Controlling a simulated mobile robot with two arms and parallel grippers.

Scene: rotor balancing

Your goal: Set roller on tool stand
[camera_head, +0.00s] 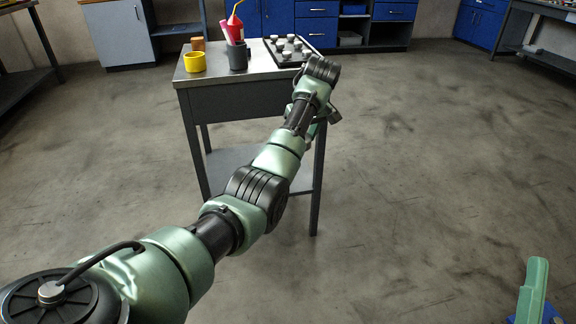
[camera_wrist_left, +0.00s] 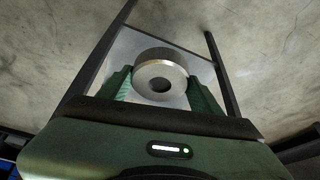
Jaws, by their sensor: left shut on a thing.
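The roller (camera_wrist_left: 160,55), a short grey metal cylinder with a dark round hole in its end face, is between the two green fingers of my left gripper (camera_wrist_left: 160,88) in the left wrist view. The fingers are shut on its sides. In the head view my left arm reaches to the right side of the tool stand (camera_head: 240,98), a table with a metal top and dark legs. My wrist hides most of the gripper there, and I cannot make out the roller.
Open floor lies to the right.

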